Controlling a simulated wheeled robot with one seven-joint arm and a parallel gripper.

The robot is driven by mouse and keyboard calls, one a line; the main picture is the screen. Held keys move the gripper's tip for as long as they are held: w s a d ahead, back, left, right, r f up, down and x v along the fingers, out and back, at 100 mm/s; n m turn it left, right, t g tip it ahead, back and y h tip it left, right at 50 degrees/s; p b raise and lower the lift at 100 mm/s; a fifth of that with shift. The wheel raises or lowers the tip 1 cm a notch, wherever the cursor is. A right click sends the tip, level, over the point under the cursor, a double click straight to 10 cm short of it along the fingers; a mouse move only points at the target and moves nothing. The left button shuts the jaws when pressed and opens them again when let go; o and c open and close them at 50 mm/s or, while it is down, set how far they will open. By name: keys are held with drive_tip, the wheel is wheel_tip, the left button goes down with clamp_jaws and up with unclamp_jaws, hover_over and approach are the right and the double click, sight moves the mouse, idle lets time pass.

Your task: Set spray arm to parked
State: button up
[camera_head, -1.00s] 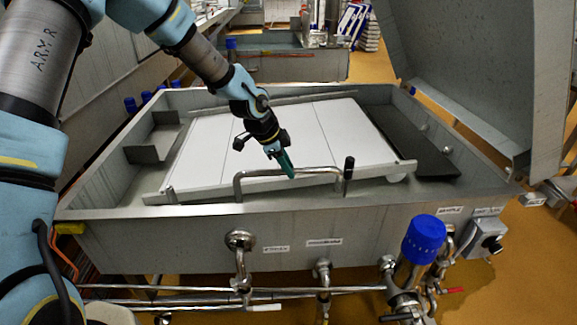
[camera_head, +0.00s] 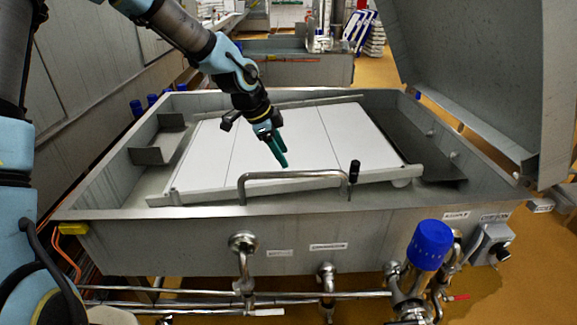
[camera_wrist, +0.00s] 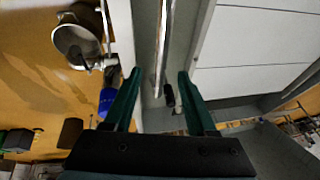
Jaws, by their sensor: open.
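The spray arm appears to be the bent steel pipe (camera_head: 290,175) along the front rim of the open vat; no label confirms this. A black handle (camera_head: 354,170) stands at its right end. In the wrist view the pipe (camera_wrist: 161,45) runs upward from between my fingers, and the black handle (camera_wrist: 169,95) shows in the gap. My gripper (camera_head: 284,164), with green fingers, is open and empty, pointing down above the white blocks, left of the handle and behind the pipe. The wrist view shows the spread fingers (camera_wrist: 159,72). Their height above the pipe is unclear.
The vat (camera_head: 180,228) holds large white blocks (camera_head: 270,145). A raised steel lid (camera_head: 475,75) stands at the right. A blue-capped valve (camera_head: 430,245), pipes and a switch box (camera_head: 492,243) are on the front.

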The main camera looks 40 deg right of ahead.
drive_tip(key=shift+v, duration=1.6)
drive_tip(key=w+a+f+n+t+y, duration=0.1)
drive_tip(key=w+a+n+t+y, duration=0.2)
drive_tip(key=a+n, duration=1.25)
drive_tip(key=s+a+n, duration=0.1)
drive_tip(key=a+n, duration=0.1)
drive_tip(key=a, duration=0.6)
drive_tip(key=s+a+r+n+y, duration=0.1)
drive_tip(key=s+a+n, duration=0.1)
drive_tip(key=a, duration=0.7)
drive_tip(key=s+a+r+n, duration=0.1)
drive_tip(key=a+n, duration=0.3)
drive_tip(key=a, duration=0.5)
drive_tip(key=shift+s+a+r+g+y, duration=0.15)
drive_tip(key=shift+s+r+g+y, duration=0.1)
drive_tip(key=shift+s+g+y, duration=0.15)
drive_tip(key=shift+w, duration=0.1)
